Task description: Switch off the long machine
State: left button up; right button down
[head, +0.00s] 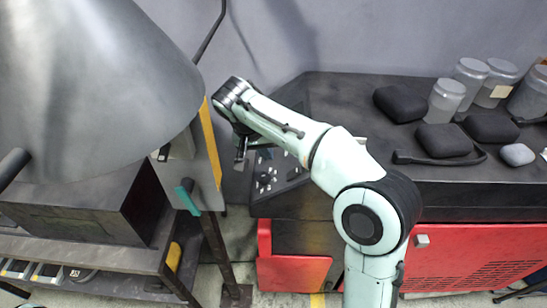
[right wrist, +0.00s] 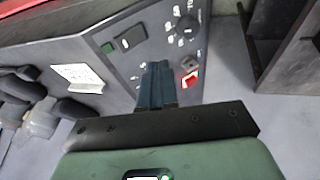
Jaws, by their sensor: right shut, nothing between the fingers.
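The long machine (head: 340,205) is a dark grey bench-like body on a red base, running to the right in the head view. Its control panel (head: 290,172) is at the left end. In the right wrist view the panel (right wrist: 150,55) carries a round dial (right wrist: 187,28), a black switch (right wrist: 130,38), a green button (right wrist: 107,48), a small grey knob (right wrist: 188,62) and a red switch (right wrist: 190,78). My right gripper (head: 240,158) is shut and empty; its blue fingers (right wrist: 157,72) show over the panel, left of the red switch. I cannot tell whether they touch it.
Clear jars (head: 447,98) and black pads (head: 445,140) lie on the machine's top. A large grey cone (head: 100,80) covers the upper left. Below it stands a dark bench (head: 75,250) with a box bearing a teal handle (head: 187,195). A narrow gap separates bench and machine.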

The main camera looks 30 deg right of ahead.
jog(key=v, duration=0.6)
jog(key=shift+a, duration=0.1)
jog(key=shift+a, duration=0.1)
